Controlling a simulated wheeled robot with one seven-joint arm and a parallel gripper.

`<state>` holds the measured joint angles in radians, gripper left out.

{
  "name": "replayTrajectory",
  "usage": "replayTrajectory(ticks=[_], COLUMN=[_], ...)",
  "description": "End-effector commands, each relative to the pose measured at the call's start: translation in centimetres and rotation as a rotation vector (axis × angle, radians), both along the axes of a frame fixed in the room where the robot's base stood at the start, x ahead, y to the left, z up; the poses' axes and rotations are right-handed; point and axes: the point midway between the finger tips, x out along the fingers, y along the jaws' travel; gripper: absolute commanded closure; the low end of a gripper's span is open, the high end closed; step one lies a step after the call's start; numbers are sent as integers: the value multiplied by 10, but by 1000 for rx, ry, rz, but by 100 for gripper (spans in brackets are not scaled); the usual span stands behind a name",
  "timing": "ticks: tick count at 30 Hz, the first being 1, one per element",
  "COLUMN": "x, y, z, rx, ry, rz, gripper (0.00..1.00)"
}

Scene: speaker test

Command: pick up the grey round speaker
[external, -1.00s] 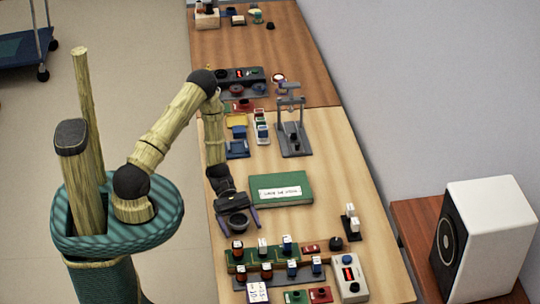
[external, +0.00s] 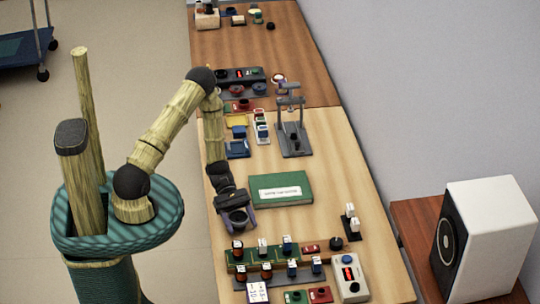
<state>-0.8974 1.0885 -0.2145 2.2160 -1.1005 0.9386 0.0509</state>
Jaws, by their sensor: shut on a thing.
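The grey round speaker (external: 238,216) is a small dark round piece near the left edge of the light wood table. My gripper (external: 237,221) points down over it, with its two purple-grey fingers closed against its left and right sides. My gripper is shut on the speaker. The gripper body hides part of the speaker's far side. I cannot tell whether the speaker still touches the table.
A green book (external: 280,189) lies just right of my gripper. A green rack (external: 262,257) with several small blocks stands in front. A grey stand (external: 293,138) is farther back. A white box speaker (external: 490,235) stands on a separate table at right.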

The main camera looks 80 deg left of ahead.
Motion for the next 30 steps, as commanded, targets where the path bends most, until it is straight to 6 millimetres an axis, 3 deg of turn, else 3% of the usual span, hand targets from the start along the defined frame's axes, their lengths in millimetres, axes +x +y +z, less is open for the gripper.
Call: replayTrajectory(ticks=[15,30], x=[1,0], y=[0,0], z=[79,89], rx=[2,-1], ry=[-5,-1], rz=[0,0], gripper=[71,71])
